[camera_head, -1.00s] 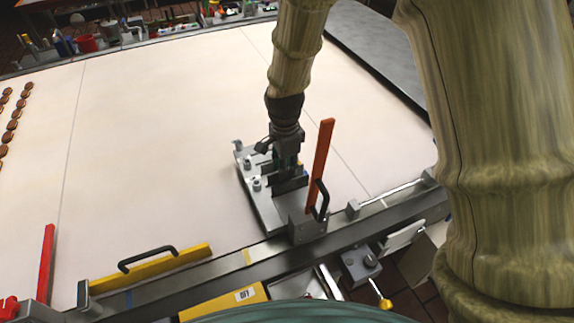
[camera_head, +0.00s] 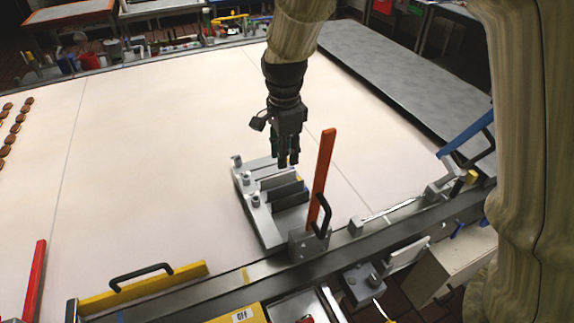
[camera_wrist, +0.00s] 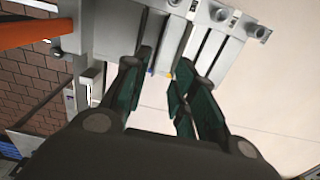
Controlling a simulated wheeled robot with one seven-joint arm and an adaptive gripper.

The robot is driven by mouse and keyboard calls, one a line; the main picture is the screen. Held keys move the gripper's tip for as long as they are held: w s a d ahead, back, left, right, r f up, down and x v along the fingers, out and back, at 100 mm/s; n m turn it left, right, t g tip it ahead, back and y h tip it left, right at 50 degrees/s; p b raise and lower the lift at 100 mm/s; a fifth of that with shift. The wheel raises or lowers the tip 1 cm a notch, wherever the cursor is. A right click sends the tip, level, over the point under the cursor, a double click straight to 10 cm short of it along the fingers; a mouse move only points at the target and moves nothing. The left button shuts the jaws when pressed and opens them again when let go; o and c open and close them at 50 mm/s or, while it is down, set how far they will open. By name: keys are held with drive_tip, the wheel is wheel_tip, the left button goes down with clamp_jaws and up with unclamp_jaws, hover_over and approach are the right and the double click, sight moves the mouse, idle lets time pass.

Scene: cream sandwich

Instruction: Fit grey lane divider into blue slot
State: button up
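A grey metal rack (camera_head: 268,225) with several pegs lies on the pale belt; it also shows at the top of the wrist view (camera_wrist: 228,22). An upright grey plate (camera_head: 278,179), apparently the lane divider, stands in the rack beside a darker plate (camera_head: 290,193). Small blue (camera_wrist: 150,72) and yellow (camera_wrist: 170,75) marks show at the slot ends. I cannot tell for sure which slot holds the grey plate. My gripper (camera_head: 288,162) is just above the rack, pointing down.
A tall orange bar (camera_head: 322,175) with a black handle stands on the rail right of the rack. A yellow guard (camera_head: 150,284) and red bar (camera_head: 34,280) are at left, a blue bar (camera_head: 466,132) at right.

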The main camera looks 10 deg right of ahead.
drive_tip(key=shift+r, duration=1.35)
